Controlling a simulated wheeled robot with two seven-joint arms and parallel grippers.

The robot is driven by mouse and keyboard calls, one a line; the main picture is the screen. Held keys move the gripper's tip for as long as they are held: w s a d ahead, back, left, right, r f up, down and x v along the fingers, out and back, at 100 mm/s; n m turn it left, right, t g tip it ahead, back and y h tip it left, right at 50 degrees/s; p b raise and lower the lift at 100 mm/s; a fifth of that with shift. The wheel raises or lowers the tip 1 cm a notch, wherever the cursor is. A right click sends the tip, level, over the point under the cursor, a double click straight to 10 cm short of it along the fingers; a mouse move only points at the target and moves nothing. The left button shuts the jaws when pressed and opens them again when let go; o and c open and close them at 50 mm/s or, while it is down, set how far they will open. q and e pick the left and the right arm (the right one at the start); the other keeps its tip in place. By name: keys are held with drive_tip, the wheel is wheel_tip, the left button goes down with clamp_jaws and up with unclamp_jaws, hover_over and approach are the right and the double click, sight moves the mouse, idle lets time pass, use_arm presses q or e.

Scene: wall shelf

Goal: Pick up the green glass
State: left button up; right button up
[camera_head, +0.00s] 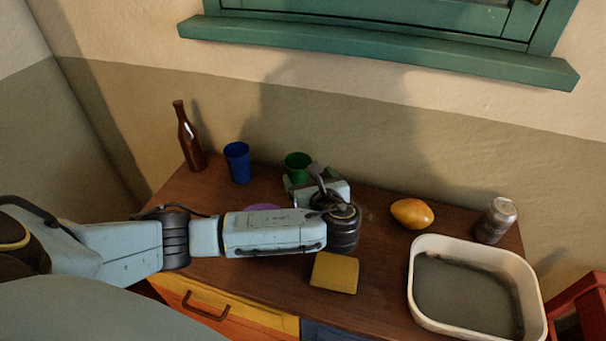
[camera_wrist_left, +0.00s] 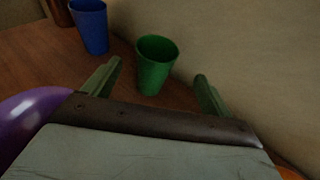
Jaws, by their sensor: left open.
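The green glass (camera_head: 298,164) stands upright on the wooden cabinet top near the wall, partly hidden by my left gripper in the head view. In the left wrist view the green glass (camera_wrist_left: 155,64) is ahead of the gripper, roughly between the lines of its fingers. My left gripper (camera_wrist_left: 158,80) is open and empty; its fingertips are just short of the glass, with no contact that I can see. In the head view the left gripper (camera_head: 299,182) points toward the wall. My right gripper is not in view.
A blue glass (camera_head: 237,163) and a brown bottle (camera_head: 189,140) stand left of the green glass. A purple object (camera_wrist_left: 30,122) lies close to my left gripper.

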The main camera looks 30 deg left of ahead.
sight(303, 169)
use_arm(q)
drive_tip(key=x, duration=0.4)
drive_tip(key=shift+a+f+b, duration=0.1)
drive_tip(key=shift+a+b, duration=0.15)
drive_tip(key=shift+b, duration=0.05)
drive_tip(key=shift+w+a+f, duration=0.1)
drive_tip(key=shift+w+a, duration=0.1)
drive_tip(key=shift+w, duration=0.05)
drive_tip(key=shift+w+a, duration=0.1)
drive_tip(key=shift+a, duration=0.05)
drive_tip(key=x, duration=0.5)
drive_tip(key=shift+a+r+b, duration=0.1)
drive_tip(key=shift+r+b, duration=0.15)
drive_tip(key=shift+b, duration=0.15)
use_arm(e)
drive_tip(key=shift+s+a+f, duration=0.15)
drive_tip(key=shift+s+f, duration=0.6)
use_arm(q)
drive_tip(key=shift+c, duration=0.4)
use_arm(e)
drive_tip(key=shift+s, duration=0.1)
use_arm(q)
drive_tip(key=c, duration=0.9)
drive_tip(key=shift+c, duration=0.5)
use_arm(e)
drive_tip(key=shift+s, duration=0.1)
use_arm(q)
drive_tip(key=shift+r, duration=0.15)
drive_tip(key=shift+c, duration=0.3)
